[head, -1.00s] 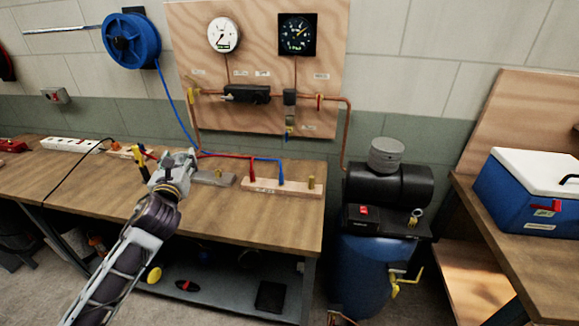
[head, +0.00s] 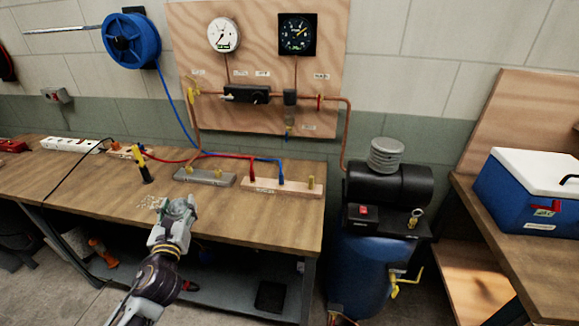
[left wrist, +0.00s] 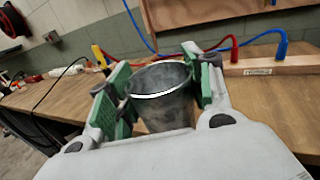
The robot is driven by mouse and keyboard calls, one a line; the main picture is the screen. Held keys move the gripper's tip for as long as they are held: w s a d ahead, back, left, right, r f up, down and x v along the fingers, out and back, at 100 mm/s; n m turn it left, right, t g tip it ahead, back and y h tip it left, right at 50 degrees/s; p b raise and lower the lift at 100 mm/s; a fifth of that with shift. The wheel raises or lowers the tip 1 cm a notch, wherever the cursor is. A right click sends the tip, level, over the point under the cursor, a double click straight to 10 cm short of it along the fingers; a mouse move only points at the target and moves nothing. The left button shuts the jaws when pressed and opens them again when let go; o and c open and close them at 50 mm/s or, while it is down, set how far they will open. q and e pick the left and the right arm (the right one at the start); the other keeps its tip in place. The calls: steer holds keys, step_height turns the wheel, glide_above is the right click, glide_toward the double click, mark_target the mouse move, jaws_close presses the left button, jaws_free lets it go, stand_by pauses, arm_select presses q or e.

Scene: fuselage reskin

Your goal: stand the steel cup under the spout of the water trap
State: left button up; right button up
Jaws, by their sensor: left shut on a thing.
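The steel cup (left wrist: 160,98) is a grey tapered cup with a bright rim, open end up, in the left wrist view. My left gripper (left wrist: 150,88) is shut on it, with a green-padded finger on each side. In the head view my left gripper (head: 176,206) is over the front part of the workbench; the cup is hard to tell from the fingers there. The water trap (head: 290,98) hangs on the plywood board, with its spout (head: 289,128) pointing down above the back of the bench. The cup is apart from it, to the left and nearer me. My right gripper is not in view.
A grey block (head: 205,177) and a wooden block with hose fittings (head: 283,187) lie on the workbench (head: 90,185), below the board. A yellow-and-black tool (head: 142,167) stands to the left. A compressor (head: 388,185) is right of the bench.

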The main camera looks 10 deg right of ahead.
arm_select(q)
steer(key=s+f, duration=0.1)
steer(key=f, duration=0.1)
steer(key=s+f, duration=0.1)
steer(key=f, duration=0.3)
steer(key=shift+s+a, duration=0.2)
steer(key=shift+s, duration=0.2)
step_height(320, 180, down, 4)
steer(key=s, duration=0.3)
step_height(320, 180, up, 14)
steer(key=p, duration=1.3)
steer(key=shift+w+f, duration=0.15)
steer(key=shift+f, duration=0.1)
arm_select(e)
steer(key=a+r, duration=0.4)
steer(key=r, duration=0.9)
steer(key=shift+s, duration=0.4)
